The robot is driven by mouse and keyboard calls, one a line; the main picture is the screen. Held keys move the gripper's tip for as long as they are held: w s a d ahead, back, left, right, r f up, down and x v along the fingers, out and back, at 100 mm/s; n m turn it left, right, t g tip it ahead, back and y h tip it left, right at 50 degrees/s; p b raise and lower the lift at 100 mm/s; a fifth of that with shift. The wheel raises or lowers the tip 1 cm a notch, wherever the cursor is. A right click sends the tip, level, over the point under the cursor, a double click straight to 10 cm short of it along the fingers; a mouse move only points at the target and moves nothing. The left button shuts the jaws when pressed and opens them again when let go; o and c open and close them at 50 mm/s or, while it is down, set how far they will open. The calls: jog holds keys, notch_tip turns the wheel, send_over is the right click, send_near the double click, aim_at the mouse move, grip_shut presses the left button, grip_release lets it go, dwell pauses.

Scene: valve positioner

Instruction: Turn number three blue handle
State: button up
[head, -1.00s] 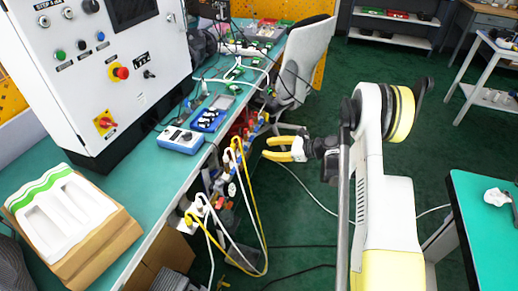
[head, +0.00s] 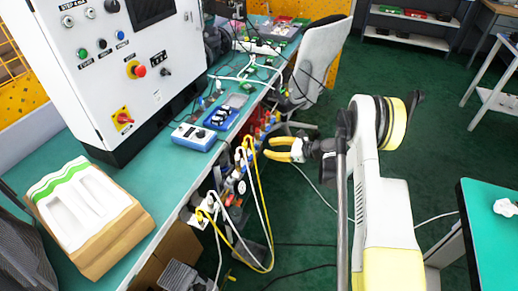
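A row of small valves and fittings (head: 238,187) with red, blue and white parts runs along the front edge of the green bench. Small blue parts show at its far end, but they are too small to tell which is the number three handle. Yellow and white hoses (head: 257,210) hang from the row. My gripper (head: 269,148) has yellow fingers that are spread apart with nothing between them. It points left toward the row, just right of its far part in the picture. Whether it touches anything there cannot be told.
The bench (head: 175,165) carries a white control cabinet (head: 110,60), a blue-and-white meter (head: 193,136) and a cardboard box with a white tray (head: 90,215). A grey chair (head: 318,65) stands behind my gripper. Another green table (head: 490,225) is at right. Green floor lies between.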

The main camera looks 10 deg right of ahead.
aim_at(258, 147)
jog(key=b+x, duration=0.2)
jog(key=x, duration=0.4)
jog(key=shift+w+a+f, duration=0.1)
jog(key=shift+w+a, duration=0.05)
jog(key=shift+w, duration=0.05)
grip_shut()
